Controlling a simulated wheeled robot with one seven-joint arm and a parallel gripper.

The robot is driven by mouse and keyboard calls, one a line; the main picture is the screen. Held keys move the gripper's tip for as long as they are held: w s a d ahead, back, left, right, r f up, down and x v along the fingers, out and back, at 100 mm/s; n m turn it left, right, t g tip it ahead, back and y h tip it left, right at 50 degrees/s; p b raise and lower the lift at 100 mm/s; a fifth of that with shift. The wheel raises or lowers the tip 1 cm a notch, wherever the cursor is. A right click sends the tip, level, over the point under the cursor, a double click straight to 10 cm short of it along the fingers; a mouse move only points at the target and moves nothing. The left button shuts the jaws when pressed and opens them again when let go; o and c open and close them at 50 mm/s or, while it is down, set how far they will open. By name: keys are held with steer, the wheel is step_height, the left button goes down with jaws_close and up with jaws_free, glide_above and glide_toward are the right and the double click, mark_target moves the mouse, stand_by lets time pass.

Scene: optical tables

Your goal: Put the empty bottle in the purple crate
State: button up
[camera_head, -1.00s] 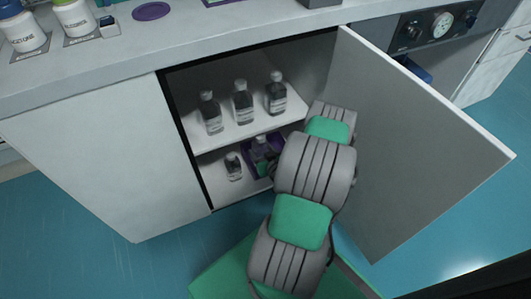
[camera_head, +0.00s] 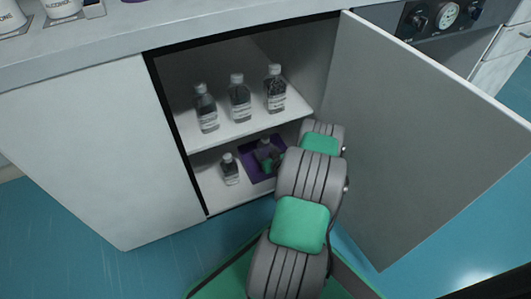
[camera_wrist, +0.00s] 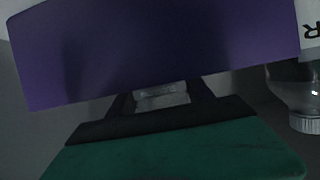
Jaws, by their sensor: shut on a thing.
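The purple crate (camera_head: 250,172) sits on the lower shelf of the open cabinet. A small bottle (camera_head: 264,148) shows over the crate, partly hidden by my arm. In the wrist view, the crate's purple surface (camera_wrist: 150,50) fills the upper part of the picture. My gripper (camera_wrist: 162,92) is shut on a pale, clear thing, most likely this bottle; only a small part shows between the fingers. My gripper is low in the cabinet at the crate. I cannot tell whether the bottle touches the crate floor, nor see its fill.
Another small bottle (camera_head: 229,169) stands on the lower shelf left of the crate; a bottle (camera_wrist: 298,90) shows upside down at the wrist view's right edge. Three larger bottles (camera_head: 239,98) stand on the upper shelf (camera_head: 228,132) above. The open door (camera_head: 400,140) stands right of my arm.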

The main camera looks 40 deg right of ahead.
steer(key=o, duration=1.4)
steer(key=shift+f, duration=0.1)
steer(key=shift+c, duration=0.2)
steer(key=shift+s+r, duration=0.25)
steer(key=shift+r, duration=0.05)
steer(key=p+v, duration=0.4)
steer(key=v, duration=0.7)
steer(key=shift+s+a+p, duration=0.15)
steer(key=shift+s+p, duration=0.05)
steer(key=shift+p, duration=0.1)
